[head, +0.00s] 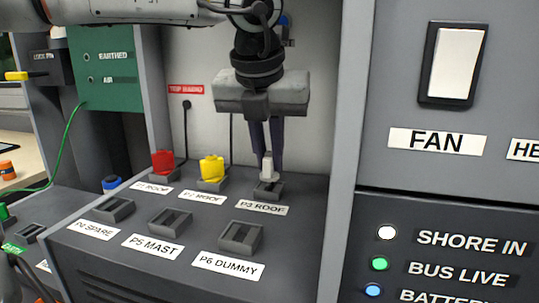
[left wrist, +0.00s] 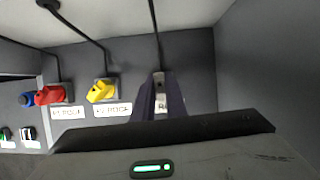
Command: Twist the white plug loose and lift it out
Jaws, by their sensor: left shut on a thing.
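The white plug (head: 267,166) stands upright at the socket labelled P3 ROOF (head: 264,208), in the back row of the dark panel. My left gripper (head: 267,152) comes down over it from above, and its fingers are shut on the plug's upper part. In the left wrist view the white plug (left wrist: 159,78) shows between the two dark fingers (left wrist: 158,98), partly hidden by them. The plug's lower end is at the socket (head: 268,189); I cannot tell how deep it sits. My right gripper is not in view.
A yellow plug (head: 211,167) and a red plug (head: 163,163) stand in the sockets to the left. Empty sockets P4 SPARE, P5 MAST (head: 171,221) and P6 DUMMY (head: 240,236) lie in front. A grey wall with a FAN switch (head: 453,65) closes the right side.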

